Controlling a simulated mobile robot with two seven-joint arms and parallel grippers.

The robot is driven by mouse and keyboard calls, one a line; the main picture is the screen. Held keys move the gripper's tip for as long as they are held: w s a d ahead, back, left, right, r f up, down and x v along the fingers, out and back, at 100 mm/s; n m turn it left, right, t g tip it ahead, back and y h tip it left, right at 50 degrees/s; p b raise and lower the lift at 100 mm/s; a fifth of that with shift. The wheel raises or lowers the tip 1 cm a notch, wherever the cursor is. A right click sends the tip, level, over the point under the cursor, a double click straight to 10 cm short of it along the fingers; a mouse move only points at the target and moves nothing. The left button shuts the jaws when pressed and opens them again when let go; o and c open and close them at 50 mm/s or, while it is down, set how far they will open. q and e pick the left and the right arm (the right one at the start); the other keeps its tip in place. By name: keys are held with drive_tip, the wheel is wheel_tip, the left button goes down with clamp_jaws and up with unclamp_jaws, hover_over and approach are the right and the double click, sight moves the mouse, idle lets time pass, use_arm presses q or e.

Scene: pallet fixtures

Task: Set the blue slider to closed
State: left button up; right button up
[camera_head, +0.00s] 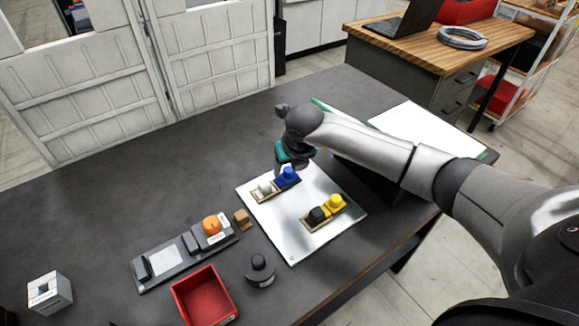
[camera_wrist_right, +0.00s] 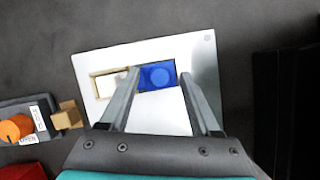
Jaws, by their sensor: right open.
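The blue slider (camera_head: 287,177) is a blue block with a round knob. It sits at the right end of a wood-edged track on a white plate (camera_head: 292,235), with a white block (camera_head: 265,188) at the left end. My right gripper (camera_head: 292,167) is over the blue slider and partly hides it. In the wrist view the right gripper (camera_wrist_right: 159,76) is open, its fingers reaching down to either side of the blue slider (camera_wrist_right: 157,76). I cannot tell whether they touch it. The left finger covers part of the track. My left gripper is out of view.
A second track with a yellow knob (camera_head: 335,202) and a black block (camera_head: 317,215) is on the same plate. Left of it are a panel with an orange knob (camera_head: 211,224), a tan block (camera_head: 242,218), a black round knob (camera_head: 260,268) and a red bin (camera_head: 205,298).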

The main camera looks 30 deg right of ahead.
clamp_jaws()
idle(0.4)
idle(0.9)
